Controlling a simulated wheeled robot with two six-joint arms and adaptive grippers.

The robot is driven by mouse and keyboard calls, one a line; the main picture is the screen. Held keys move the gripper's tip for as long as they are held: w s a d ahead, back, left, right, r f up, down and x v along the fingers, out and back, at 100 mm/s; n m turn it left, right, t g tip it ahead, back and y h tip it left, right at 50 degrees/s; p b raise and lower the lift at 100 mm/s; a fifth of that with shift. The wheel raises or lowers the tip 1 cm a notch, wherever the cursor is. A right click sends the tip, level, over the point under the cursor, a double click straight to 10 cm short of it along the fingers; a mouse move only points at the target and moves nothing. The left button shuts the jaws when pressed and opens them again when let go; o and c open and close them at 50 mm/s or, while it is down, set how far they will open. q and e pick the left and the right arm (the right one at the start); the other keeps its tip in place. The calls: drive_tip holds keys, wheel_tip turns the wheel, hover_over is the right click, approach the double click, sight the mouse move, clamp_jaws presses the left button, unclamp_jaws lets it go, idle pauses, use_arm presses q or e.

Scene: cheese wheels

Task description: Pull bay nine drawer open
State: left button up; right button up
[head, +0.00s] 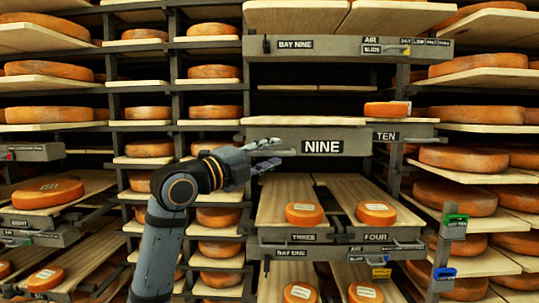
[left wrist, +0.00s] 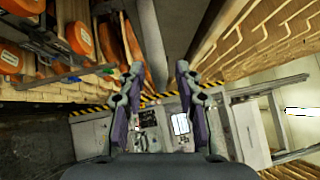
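The drawer front marked NINE (head: 345,134) is in the middle of the head view, under a pale board (head: 305,121). It looks larger and nearer than the neighbouring front marked TEN (head: 413,131). My left gripper (head: 272,153) is at the left part of the NINE front, beside its label. Whether it touches the front or a handle there I cannot tell. In the left wrist view the two fingers (left wrist: 159,92) stand apart, with nothing seen clasped between them. My right gripper is in neither view.
A cut cheese (head: 387,109) sits above TEN. Below, drawers THREE (head: 303,237) and FOUR (head: 375,237) carry cheese wheels. The BAY NINE sign beam (head: 340,47) is above. Shelves of cheese wheels stand on both sides. Striped edging (left wrist: 90,110) shows in the wrist view.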

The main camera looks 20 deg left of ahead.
use_arm(q)
drive_tip(key=shift+s+a, duration=0.1)
drive_tip(key=shift+s, duration=0.05)
drive_tip(key=v, duration=0.5)
drive_tip(key=shift+s+a+f, duration=0.1)
drive_tip(key=shift+s+a, duration=0.15)
drive_tip(key=shift+a, duration=0.15)
drive_tip(key=shift+s+a, duration=0.1)
drive_tip(key=shift+s, duration=0.6)
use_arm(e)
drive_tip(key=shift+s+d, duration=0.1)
